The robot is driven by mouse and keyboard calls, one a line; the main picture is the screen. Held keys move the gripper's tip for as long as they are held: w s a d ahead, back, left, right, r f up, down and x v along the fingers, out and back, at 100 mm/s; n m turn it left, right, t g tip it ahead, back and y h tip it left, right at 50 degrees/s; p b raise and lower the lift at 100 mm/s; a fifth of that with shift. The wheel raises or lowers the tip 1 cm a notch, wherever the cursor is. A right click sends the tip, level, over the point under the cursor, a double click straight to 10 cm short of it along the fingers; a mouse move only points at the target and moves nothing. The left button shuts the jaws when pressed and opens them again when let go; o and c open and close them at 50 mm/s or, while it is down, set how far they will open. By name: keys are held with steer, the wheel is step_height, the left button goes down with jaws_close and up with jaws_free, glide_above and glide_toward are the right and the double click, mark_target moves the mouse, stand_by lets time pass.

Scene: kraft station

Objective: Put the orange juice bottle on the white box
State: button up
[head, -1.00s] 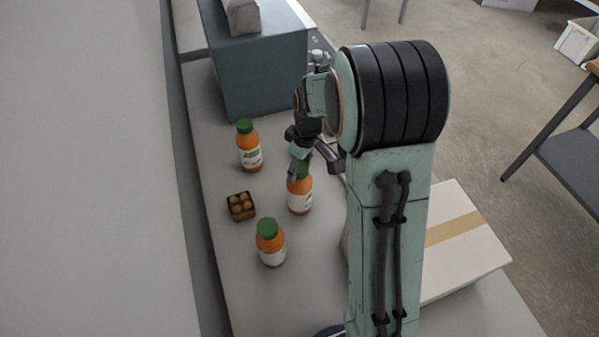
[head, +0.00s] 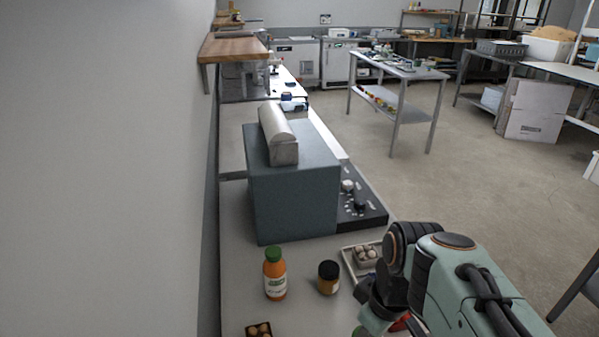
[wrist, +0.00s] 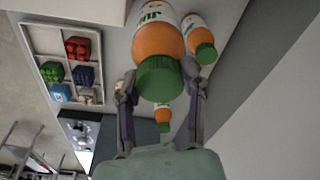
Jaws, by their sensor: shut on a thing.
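My gripper (wrist: 160,84) is shut on an orange juice bottle (wrist: 158,42) with a green cap and white label. In the wrist view its fingers flank the cap. In the head view the gripper (head: 374,308) is at the bottom, and the held bottle is mostly hidden or cut off there. A second juice bottle (head: 275,277) stands on the counter to the left, and other bottles show in the wrist view at the upper right (wrist: 200,35) and beyond the cap (wrist: 163,115). The white box is out of the head view; a pale surface at the wrist view's top cannot be identified surely.
A dark jar (head: 328,278) stands right of the second bottle. A blue-grey block (head: 295,195) stands behind. A compartment tray (wrist: 38,40) holds coloured pieces. The wall borders the counter's left.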

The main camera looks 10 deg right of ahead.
steer(key=s+d+r+m+h, duration=0.1)
steer(key=s+d+r+m, duration=0.3)
steer(key=d, duration=0.4)
steer(key=s+d+r+m, duration=0.2)
steer(key=d+r+m, duration=0.35)
steer(key=d, duration=0.35)
step_height(320, 180, down, 9)
steer(key=s+m, duration=0.1)
steer(key=shift+s+d+r, duration=0.15)
steer(key=shift+s+d, duration=0.05)
steer(key=shift+d, duration=0.2)
steer(key=o, duration=1.2)
